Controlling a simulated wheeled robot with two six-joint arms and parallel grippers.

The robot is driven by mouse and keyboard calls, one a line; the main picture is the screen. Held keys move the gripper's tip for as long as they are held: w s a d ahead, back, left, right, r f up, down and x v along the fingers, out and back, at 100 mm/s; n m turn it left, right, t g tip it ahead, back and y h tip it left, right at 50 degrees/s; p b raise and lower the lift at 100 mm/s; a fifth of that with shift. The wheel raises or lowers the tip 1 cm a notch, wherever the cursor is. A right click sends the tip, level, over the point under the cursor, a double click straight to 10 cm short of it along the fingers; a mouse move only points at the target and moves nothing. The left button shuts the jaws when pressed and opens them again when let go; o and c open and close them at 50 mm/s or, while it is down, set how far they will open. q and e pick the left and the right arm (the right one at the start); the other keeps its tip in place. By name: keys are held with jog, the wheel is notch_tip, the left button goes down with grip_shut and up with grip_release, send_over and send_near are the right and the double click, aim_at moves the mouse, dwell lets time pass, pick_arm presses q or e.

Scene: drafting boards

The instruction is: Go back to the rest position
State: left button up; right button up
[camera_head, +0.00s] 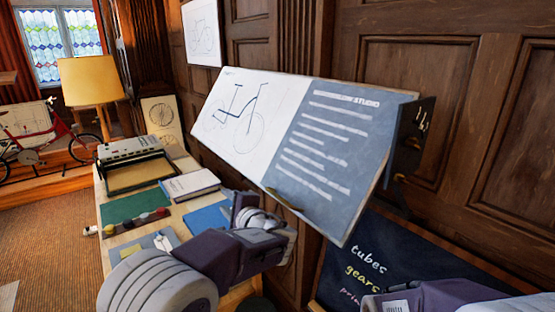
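My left arm rises from the bottom middle of the head view, with a grey shoulder and purple links. Its gripper end (243,205) is over the right edge of the desk, just below and left of the tilted drafting board (330,150). The fingertips are small and partly hidden by my own wrist, so I cannot tell whether they are open or shut. No held thing shows there. My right arm shows only as purple and grey links at the bottom right corner. Its gripper is out of the picture.
The desk (115,187) holds a typewriter-like machine (128,150), a book (190,184), a green mat (132,204), blue sheets (208,219) and a yellow lamp (90,80). A chalkboard (375,250) stands at lower right. A red bicycle (45,140) is far left. Carpet at left is clear.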

pick_arm(q)
jog(key=s+a+f+n+g, duration=0.2)
jog(key=s+a+f+g, duration=0.15)
jog(key=a, duration=0.35)
jog(key=s+a+f+n+g, duration=0.2)
jog(key=s+a+f+n, duration=0.15)
jog(key=a, duration=0.35)
jog(key=s+a+f+n+g+h, duration=0.25)
jog(key=s+f+n+g, duration=0.2)
jog(key=s+f, duration=0.7)
jog(key=s+d+f+n+g+h, duration=0.2)
jog(key=s+d+f+n+h, duration=0.3)
jog(key=s+d, duration=0.5)
jog(key=shift+s+d+f+h, duration=0.2)
jog(key=shift+s+f+h, duration=0.3)
jog(key=shift+f+h, duration=0.15)
